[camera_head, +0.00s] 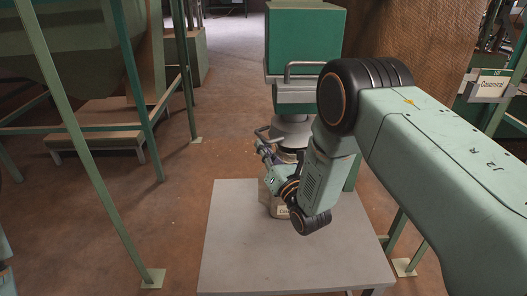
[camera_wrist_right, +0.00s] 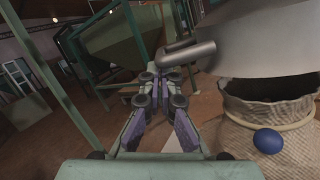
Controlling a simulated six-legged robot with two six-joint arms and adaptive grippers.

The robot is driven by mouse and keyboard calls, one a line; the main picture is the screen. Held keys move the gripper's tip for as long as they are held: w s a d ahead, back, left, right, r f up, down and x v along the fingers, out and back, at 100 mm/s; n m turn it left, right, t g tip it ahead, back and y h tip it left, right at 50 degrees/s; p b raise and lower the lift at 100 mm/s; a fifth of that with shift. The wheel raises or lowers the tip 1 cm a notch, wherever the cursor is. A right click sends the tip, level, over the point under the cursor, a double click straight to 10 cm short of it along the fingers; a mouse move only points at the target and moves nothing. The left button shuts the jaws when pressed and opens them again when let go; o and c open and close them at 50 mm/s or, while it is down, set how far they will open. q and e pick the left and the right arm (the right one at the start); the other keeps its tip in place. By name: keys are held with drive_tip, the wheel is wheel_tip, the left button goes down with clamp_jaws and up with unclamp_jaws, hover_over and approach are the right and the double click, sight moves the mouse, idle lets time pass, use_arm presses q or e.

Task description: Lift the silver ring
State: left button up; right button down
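The silver ring (camera_head: 291,131) is the grey metal collar under the green hopper machine, around the top of a sack. In the right wrist view the ring (camera_wrist_right: 262,45) is large at the upper right, with a bent tube handle (camera_wrist_right: 188,52) reaching left. My right gripper (camera_head: 264,148) is at the ring's left side, near the handle (camera_head: 263,132). In the wrist view its fingers (camera_wrist_right: 160,78) are close together just short of the handle; I see nothing between them and cannot tell whether they touch it. My left gripper is not in view.
The sack (camera_wrist_right: 235,135), with a blue oval (camera_wrist_right: 268,141) on its side, stands on a grey table (camera_head: 235,245). The green hopper (camera_head: 303,42) is above the ring. Green frame posts (camera_head: 85,150) stand to the left. Bare floor (camera_head: 180,215) lies left of the table.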

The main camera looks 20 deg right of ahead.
wheel_tip(320, 180, up, 3)
drive_tip(key=shift+w+p, duration=0.1)
drive_tip(key=shift+p, duration=0.7)
